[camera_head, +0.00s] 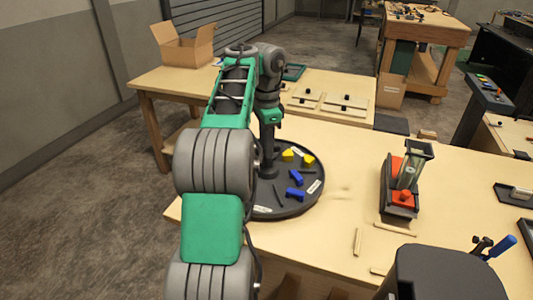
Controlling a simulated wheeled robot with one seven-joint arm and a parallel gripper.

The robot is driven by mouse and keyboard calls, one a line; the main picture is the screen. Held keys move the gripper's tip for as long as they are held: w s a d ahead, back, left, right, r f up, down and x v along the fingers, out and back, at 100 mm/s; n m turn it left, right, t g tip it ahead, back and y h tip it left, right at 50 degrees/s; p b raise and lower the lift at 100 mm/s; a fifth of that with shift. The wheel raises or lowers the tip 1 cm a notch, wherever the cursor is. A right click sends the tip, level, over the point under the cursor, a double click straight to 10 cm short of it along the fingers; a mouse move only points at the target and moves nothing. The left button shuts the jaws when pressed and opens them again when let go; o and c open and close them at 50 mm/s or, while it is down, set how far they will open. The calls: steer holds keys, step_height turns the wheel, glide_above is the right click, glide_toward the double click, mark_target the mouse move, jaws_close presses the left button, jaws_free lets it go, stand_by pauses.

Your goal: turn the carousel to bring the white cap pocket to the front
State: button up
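The carousel (312,199) is a dark round disc on the near left part of the wooden table. My gripper (268,172) points down over the carousel, left of the blue pieces. It is dark and small here, so its fingers and any contact with the disc cannot be told.
A red and grey device (401,188) with a clear upright part stands right of the carousel. Small wooden strips (357,241) lie near the front edge. An open cardboard box (183,47) and flat boards (345,105) are farther back. The table between carousel and device is mostly clear.

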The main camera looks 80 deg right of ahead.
jaws_close()
stand_by(0.4)
stand_by(1.1)
